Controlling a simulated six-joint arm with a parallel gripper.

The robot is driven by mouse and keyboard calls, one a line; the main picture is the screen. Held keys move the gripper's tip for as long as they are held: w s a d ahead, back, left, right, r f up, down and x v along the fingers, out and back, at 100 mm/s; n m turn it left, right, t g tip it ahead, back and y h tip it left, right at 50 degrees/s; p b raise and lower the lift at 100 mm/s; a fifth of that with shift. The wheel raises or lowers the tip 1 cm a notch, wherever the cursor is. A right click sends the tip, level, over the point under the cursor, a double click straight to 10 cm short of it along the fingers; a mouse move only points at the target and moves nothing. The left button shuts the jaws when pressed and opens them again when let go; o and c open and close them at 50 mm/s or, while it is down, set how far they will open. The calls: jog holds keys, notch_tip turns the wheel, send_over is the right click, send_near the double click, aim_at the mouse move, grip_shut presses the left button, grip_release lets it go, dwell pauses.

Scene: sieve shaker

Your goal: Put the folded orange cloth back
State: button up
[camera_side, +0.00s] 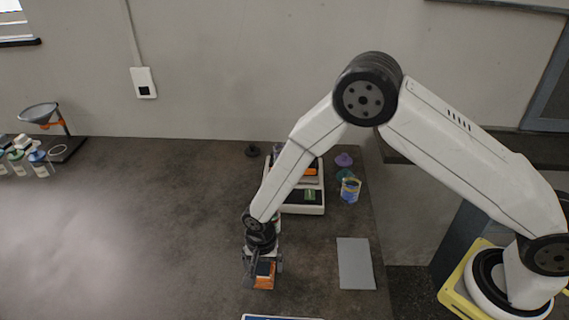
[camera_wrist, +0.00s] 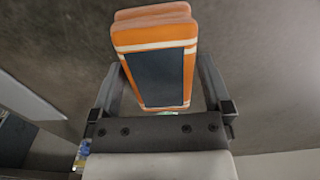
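The folded cloth is an orange block with pale stripes and a dark patch; it shows in the wrist view (camera_wrist: 187,72) and, smaller, in the side view (camera_side: 265,283). My gripper (camera_side: 262,270) points down at the front middle of the bench. In the wrist view, the fingers of my gripper (camera_wrist: 160,62) lie along both sides of the cloth, with the tips against its edges, so it looks shut on it. The cloth sits slightly tilted between them. Whether its underside touches the bench is hard to tell.
A pale machine (camera_side: 300,208) with an orange part stands behind my arm. A blue and yellow cup (camera_side: 350,190) and a purple-topped item (camera_side: 344,160) stand right of it. A grey flat pad (camera_side: 355,263) lies at right. Bottles (camera_side: 40,163) and a funnel stand (camera_side: 68,148) are far left. The bench's left middle is clear.

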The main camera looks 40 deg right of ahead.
aim_at(264, 263)
jog(key=shift+r, duration=0.15)
notch_tip(264, 263, up, 12)
dwell(0.9)
jog(key=shift+d, duration=0.1)
dwell(0.4)
jog(key=s+d+r+n+t, duration=0.1)
jog(key=s+d+r+n, duration=0.3)
jog(key=d, duration=0.5)
jog(key=s+d+r+n+t, duration=0.1)
jog(key=s+d+r+n, duration=0.3)
jog(key=s+d, duration=0.4)
jog(key=shift+s+d+n+t, duration=0.3)
jog(key=shift+s+d+n, duration=0.15)
jog(key=shift+d, duration=0.5)
